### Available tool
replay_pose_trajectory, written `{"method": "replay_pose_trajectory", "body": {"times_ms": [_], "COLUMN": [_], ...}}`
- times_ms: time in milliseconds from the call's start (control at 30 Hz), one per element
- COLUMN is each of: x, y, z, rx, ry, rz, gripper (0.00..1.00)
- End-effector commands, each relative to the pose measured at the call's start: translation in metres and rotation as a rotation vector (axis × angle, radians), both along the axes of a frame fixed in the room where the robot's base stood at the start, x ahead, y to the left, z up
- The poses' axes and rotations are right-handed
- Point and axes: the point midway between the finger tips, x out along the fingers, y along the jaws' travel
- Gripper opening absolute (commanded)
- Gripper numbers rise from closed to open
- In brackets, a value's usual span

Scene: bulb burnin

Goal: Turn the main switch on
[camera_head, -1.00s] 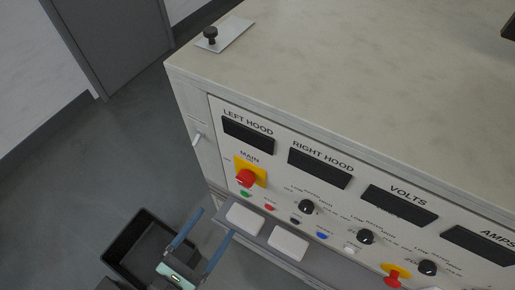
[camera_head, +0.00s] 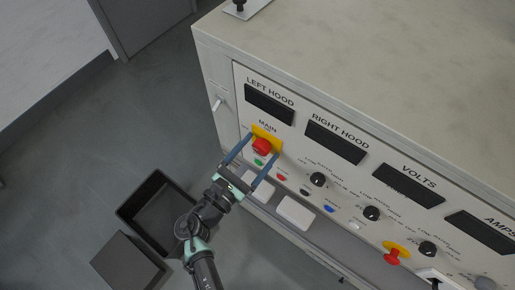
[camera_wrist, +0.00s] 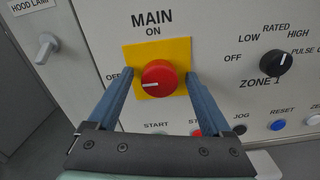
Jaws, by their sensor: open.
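The main switch is a red round knob (camera_head: 262,146) on a yellow square plate (camera_head: 267,134), at the left end of the white control panel. In the wrist view the knob (camera_wrist: 159,78) has a white mark pointing left toward the OFF label, with ON printed above the plate. My gripper (camera_head: 258,150) is open, its two blue fingers on either side of the knob. In the wrist view the gripper (camera_wrist: 156,84) has a finger to the left and a finger to the right of the knob, with visible gaps. I cannot tell whether the fingertips touch the plate.
Small START, STOP and JOG buttons sit just below the switch, near the fingers. A black zone knob (camera_wrist: 272,64) is to the right. A red knob on yellow (camera_head: 393,254) is farther right. White pads (camera_head: 296,212) lie on the ledge below. A black bin (camera_head: 158,208) stands on the floor.

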Motion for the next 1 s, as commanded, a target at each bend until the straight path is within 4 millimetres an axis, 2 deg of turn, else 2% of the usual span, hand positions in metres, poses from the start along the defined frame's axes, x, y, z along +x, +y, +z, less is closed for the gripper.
{"method": "replay_pose_trajectory", "body": {"times_ms": [233, 700, 1000], "x": [0.0007, 0.0005, 0.0003], "y": [-0.0003, 0.0000, -0.0001], "z": [0.0002, 0.0003, -0.0008], "rx": [0.000, 0.000, 0.029], "ry": [0.000, -0.001, -0.023], "rz": [0.000, 0.000, 0.000], "gripper": [0.83, 0.00, 0.00]}}
